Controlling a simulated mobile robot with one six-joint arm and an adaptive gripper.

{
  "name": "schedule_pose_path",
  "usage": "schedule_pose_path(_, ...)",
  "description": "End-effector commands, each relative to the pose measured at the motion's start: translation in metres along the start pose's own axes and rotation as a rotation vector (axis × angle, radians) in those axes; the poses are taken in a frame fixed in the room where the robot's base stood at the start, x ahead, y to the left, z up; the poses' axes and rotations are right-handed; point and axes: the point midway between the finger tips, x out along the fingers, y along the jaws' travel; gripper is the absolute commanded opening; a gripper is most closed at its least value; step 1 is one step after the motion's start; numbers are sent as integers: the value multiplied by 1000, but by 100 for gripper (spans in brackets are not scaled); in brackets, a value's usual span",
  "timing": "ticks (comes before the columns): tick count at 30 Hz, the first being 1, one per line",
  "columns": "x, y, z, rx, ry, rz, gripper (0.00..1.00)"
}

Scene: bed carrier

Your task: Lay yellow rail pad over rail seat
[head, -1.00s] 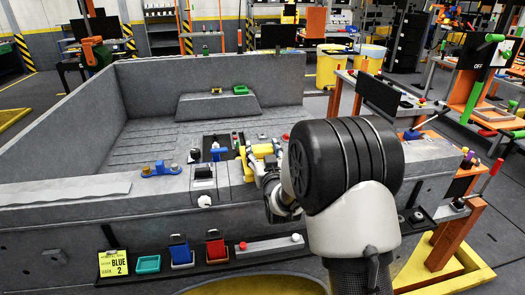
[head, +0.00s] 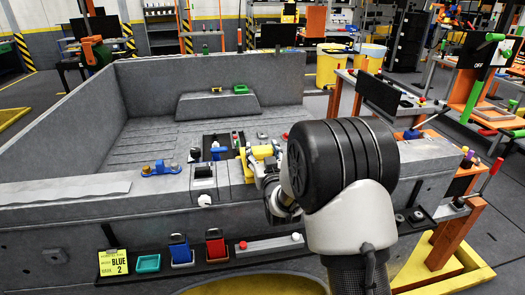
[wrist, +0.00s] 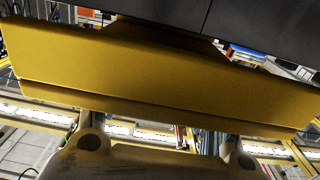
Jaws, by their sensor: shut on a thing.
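The yellow rail pad (head: 262,151) is in my gripper (head: 268,164), at the top of the grey bed's front wall in the head view. In the wrist view the pad (wrist: 150,65) is a wide yellow plate across the picture, with part of my gripper (wrist: 160,150) below it. My gripper is shut on the pad; its fingertips are mostly hidden. The rail seat cannot be clearly told apart; the grey rail top (head: 235,178) is beside and below the pad. Whether the pad touches it cannot be told.
A blue clamp-like part (head: 161,168) and a black box (head: 204,172) sit on the rail left of the pad. A black panel (head: 215,146) with small parts lies behind.

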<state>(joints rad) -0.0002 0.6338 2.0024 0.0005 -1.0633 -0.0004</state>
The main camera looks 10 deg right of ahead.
Motion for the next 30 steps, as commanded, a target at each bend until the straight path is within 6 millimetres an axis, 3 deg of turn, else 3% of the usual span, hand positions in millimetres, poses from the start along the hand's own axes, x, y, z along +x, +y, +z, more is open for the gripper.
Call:
schedule_pose_path(28, 0, 0, 24, 0, 1, 0, 31)
schedule_pose_path(29, 0, 0, 24, 0, 1, 0, 58)
schedule_pose_path(30, 0, 0, 23, 0, 2, 0, 60)
